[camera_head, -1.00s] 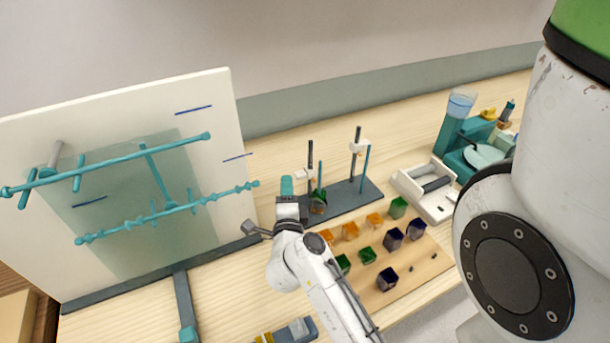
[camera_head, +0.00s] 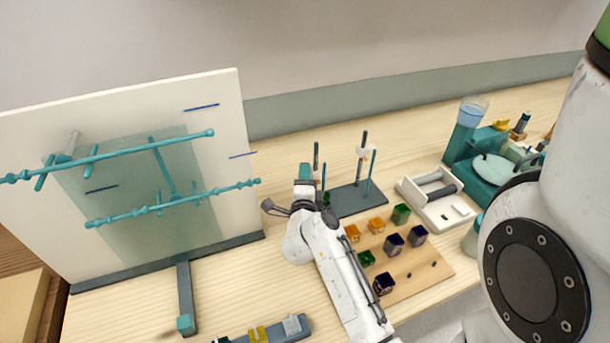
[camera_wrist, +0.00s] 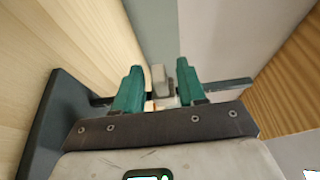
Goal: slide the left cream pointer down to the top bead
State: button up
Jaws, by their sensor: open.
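A dark stand base (camera_head: 350,200) carries two upright posts, each with a thin rod beside it. The left post (camera_head: 316,152) has a cream pointer (camera_head: 317,168), partly covered by my gripper. The right post (camera_head: 364,138) carries another cream pointer (camera_head: 362,152). My gripper (camera_head: 304,172) is just left of the left post, its teal fingers pointing away from me. In the wrist view my gripper (camera_wrist: 159,80) is open, with a pale block-like piece showing between or beyond its fingers; I cannot tell whether it touches them. The top bead is hidden behind my gripper.
A white panel (camera_head: 222,90) with teal rods stands at the left. A wooden board (camera_head: 420,270) with several coloured blocks lies in front of the stand. A white tray (camera_head: 440,210) is to the right. Bare table lies behind the stand.

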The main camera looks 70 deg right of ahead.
jog(key=shift+w+d, duration=0.1)
jog(key=shift+d, duration=0.25)
grip_shut()
dwell(0.3)
